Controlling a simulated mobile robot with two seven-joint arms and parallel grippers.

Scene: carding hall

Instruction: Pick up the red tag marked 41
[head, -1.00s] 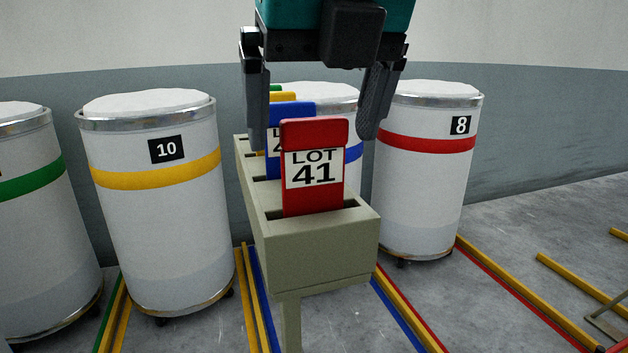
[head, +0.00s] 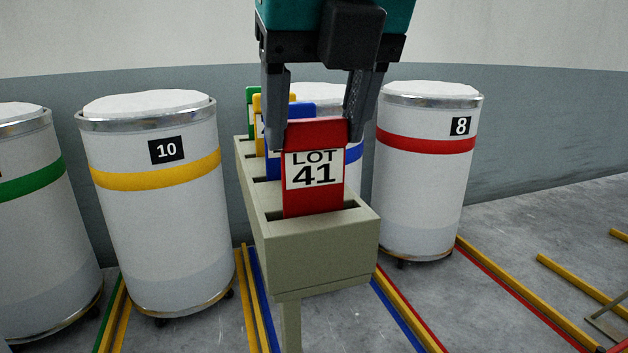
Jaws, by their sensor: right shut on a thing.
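The red tag marked LOT 41 (head: 314,198) stands upright in the front slot of a beige rack (head: 318,250). My right gripper (head: 315,133) comes down from above, its two dark fingers shut on the left and right edges of the tag's upper part. The tag's lower end is hidden in the slot. A blue tag (head: 273,150), a yellow tag (head: 258,105) and a green tag (head: 250,98) stand in the slots behind it, partly covered. My left gripper is not in view.
A white drum with a yellow band, marked 10 (head: 155,230), stands left of the rack. A red-banded drum, marked 8 (head: 425,190), stands right. A green-banded drum (head: 35,245) is at far left. Another drum is partly hidden behind the rack. Coloured rails run along the floor.

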